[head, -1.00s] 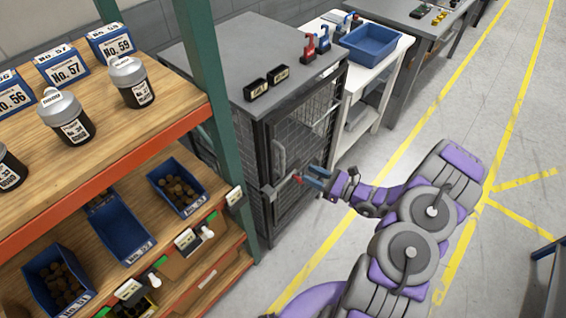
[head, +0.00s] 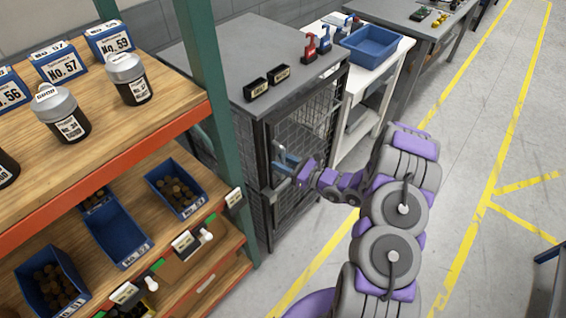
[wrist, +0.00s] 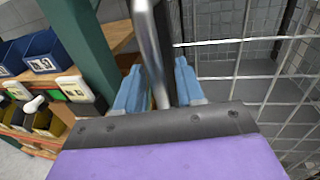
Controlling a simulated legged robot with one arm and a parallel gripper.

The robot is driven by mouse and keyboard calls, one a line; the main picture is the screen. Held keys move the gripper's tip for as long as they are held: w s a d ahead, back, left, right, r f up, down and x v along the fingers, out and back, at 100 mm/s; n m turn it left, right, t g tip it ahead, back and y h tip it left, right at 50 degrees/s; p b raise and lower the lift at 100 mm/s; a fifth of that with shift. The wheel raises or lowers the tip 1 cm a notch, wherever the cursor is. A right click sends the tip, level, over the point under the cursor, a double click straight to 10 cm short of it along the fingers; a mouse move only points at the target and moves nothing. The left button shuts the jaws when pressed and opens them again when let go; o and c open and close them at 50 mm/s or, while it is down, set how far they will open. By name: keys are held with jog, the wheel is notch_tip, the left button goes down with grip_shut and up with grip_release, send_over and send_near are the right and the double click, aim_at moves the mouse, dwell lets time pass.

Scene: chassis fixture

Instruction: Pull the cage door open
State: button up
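The cage door (head: 303,195) is a dark frame with wire mesh on the front of the grey-topped cabinet. It looks shut in the head view. My gripper (head: 285,164) is at the door's left side, by its upright handle. In the wrist view the handle (wrist: 153,45) is a round metal bar that passes between the two blue fingertips of my gripper (wrist: 158,84). The fingers stand apart on either side of the bar. I see no clear grip on it. The lower part of the handle is hidden behind my gripper.
A shelf rack (head: 150,125) with a green post and blue bins stands close on the left of the door. A white table (head: 362,85) with a blue tray (head: 370,43) is beyond the cabinet. The floor (head: 470,130) to the right is clear.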

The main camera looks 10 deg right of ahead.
jog(key=shift+c, duration=0.5)
grip_shut()
